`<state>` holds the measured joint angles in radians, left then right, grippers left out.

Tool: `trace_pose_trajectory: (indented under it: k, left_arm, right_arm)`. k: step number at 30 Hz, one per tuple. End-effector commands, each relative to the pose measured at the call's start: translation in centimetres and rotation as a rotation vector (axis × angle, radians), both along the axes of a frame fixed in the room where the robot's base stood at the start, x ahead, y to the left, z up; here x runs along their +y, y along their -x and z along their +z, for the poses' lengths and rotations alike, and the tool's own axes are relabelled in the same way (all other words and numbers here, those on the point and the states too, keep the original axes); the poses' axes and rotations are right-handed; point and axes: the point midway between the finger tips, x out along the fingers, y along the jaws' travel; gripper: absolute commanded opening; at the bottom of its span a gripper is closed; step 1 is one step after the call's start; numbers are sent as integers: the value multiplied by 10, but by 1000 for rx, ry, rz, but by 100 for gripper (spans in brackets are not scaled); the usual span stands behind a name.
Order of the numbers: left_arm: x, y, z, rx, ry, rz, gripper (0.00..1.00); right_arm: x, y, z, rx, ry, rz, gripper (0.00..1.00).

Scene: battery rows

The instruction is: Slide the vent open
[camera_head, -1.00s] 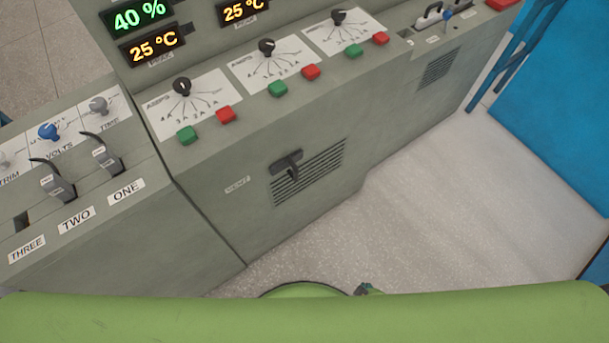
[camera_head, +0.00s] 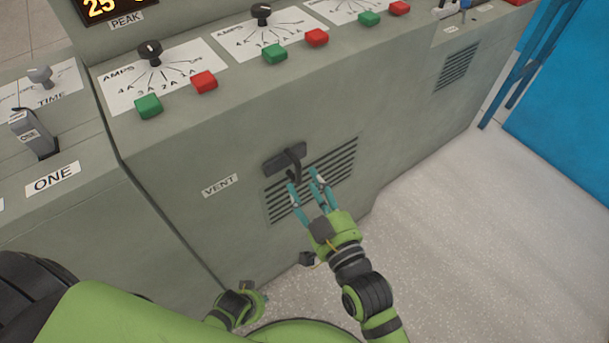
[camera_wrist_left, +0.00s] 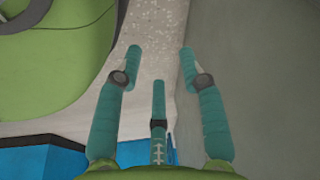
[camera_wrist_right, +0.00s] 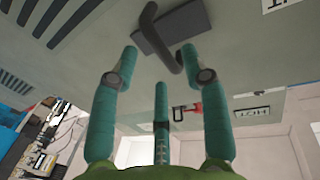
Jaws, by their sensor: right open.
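The vent is a slotted grille (camera_head: 335,165) in the front of the grey cabinet, with a dark sliding handle (camera_head: 284,158) at its upper left beside a VENT label (camera_head: 220,185). The handle's plate and curved bar (camera_wrist_right: 160,35) also show in the right wrist view, just beyond the fingertips. My right gripper (camera_head: 307,185) is open in front of the handle, its teal fingers pointing at it; the bar appears near the gap between them, and I cannot tell whether they touch. My left gripper (camera_wrist_left: 160,65) is open and empty, low beside the cabinet.
The cabinet top carries black AMPS knobs (camera_head: 150,52) with green buttons (camera_head: 148,105) and red buttons (camera_head: 204,82). A lever marked ONE (camera_head: 35,132) is at the left. Open pale floor (camera_head: 470,240) lies right of the cabinet, with a blue structure (camera_head: 565,110) beyond.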

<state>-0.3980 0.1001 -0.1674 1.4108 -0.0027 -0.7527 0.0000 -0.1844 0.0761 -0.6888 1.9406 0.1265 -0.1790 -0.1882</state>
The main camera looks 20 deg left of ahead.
Motion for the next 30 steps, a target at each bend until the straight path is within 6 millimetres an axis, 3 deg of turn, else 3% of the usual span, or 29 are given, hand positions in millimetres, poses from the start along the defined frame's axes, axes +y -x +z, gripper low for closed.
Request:
trace_pose_trajectory:
  k: [7,18,19,22,30]
  left_arm:
    - [-1,4,2,22,-1,4,40]
    - [0,5,4,29,-2,5,40]
    - [0,5,4,29,-2,5,40]
    - [0,5,4,29,-2,5,40]
    - [0,4,6,26,-2,5,40]
  right_arm:
    - [22,-26,-1,1,1,-1,46]
    - [27,-31,-1,3,1,-1,46]
    - [27,-31,-1,3,1,-1,38]
    - [27,-31,-1,3,1,-1,0]
    - [23,-36,-1,1,5,0,0]
